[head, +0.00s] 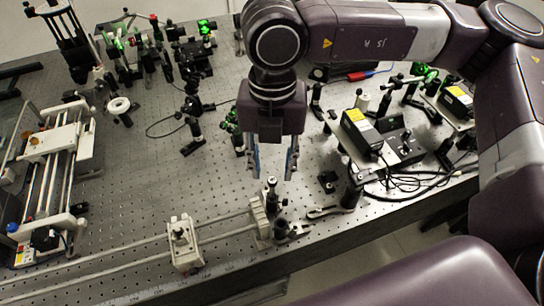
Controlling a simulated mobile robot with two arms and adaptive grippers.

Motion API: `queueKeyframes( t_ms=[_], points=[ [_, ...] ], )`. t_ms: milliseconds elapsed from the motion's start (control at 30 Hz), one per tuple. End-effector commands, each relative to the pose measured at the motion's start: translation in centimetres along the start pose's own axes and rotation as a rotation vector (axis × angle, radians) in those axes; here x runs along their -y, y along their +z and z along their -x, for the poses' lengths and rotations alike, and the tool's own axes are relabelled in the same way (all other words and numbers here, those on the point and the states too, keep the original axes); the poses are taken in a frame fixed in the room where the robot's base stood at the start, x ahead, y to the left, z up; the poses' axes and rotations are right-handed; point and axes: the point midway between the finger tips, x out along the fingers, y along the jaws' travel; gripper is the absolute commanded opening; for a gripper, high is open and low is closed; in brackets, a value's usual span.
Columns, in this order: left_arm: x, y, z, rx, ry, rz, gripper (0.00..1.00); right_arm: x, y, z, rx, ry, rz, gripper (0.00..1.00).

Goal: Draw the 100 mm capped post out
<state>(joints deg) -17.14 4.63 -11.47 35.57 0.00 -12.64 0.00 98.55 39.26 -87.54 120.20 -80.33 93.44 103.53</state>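My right gripper (272,176) hangs down at the middle of the head view. Its two fingers are apart, with nothing visible between them. Just below the fingertips, a short dark post with a light cap (271,184) stands upright by the end block of a rail. It may be the capped post, but its length and holder are hard to tell. A dark round holder (281,228) stands just below it, near the bench edge. I cannot tell whether the gripper touches anything. My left gripper is not in view.
The perforated bench (130,190) has bare room left of the gripper. A rail with a pale carriage (184,243) runs along the front. Yellow-labelled boxes (362,131) and cables stand at right. A fork clamp (323,212) lies near the edge. Several optics mounts (193,130) stand behind.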

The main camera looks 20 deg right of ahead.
Motion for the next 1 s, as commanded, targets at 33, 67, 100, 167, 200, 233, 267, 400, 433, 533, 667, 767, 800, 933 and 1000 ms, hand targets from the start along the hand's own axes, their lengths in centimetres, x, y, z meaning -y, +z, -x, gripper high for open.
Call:
queueKeyframes(
  t_ms=[33,67,100,167,200,233,267,400,433,533,667,767,800,933,1000],
  points=[
    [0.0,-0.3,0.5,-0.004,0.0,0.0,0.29,0.1,-0.1,-0.7,-0.004,-0.003,0.0,0.34],
    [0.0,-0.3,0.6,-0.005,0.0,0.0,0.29,0.1,-0.1,-1.1,-0.004,-0.004,-0.001,0.34],
    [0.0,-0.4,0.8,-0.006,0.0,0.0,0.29,0.1,0.0,-1.8,-0.003,-0.003,-0.001,0.34],
    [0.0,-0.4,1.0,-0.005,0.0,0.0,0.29,0.1,-0.1,-2.7,-0.004,-0.003,-0.001,0.34],
    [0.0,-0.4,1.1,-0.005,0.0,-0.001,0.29,0.1,-0.1,-3.2,-0.003,-0.002,-0.001,0.34],
    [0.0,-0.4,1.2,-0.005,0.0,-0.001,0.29,0.1,0.0,-3.6,-0.003,-0.003,-0.001,0.34],
    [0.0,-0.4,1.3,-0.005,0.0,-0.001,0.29,0.1,0.0,-4.0,-0.003,-0.002,-0.001,0.34],
    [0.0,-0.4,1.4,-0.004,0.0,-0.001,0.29,0.1,0.0,-5.1,-0.001,-0.001,-0.001,0.34],
    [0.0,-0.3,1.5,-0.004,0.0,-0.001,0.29,0.0,0.0,-5.2,-0.001,-0.001,-0.001,0.34],
    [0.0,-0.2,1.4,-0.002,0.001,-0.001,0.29,0.0,0.0,-5.4,-0.001,0.0,-0.001,0.34],
    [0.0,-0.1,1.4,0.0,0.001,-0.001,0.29,0.0,0.0,-5.5,-0.001,0.0,-0.001,0.34],
    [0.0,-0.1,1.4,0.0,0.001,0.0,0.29,0.0,0.0,-5.5,0.0,0.0,-0.001,0.3],
    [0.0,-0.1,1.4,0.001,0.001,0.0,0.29,0.0,0.0,-5.5,0.0,0.0,-0.001,0.25],
    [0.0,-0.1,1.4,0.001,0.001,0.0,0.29,0.0,0.0,-5.4,0.0,0.0,-0.001,0.11],
    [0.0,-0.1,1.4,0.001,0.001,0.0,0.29,0.0,0.0,-5.4,0.0,0.0,-0.001,0.03]
  ],
)
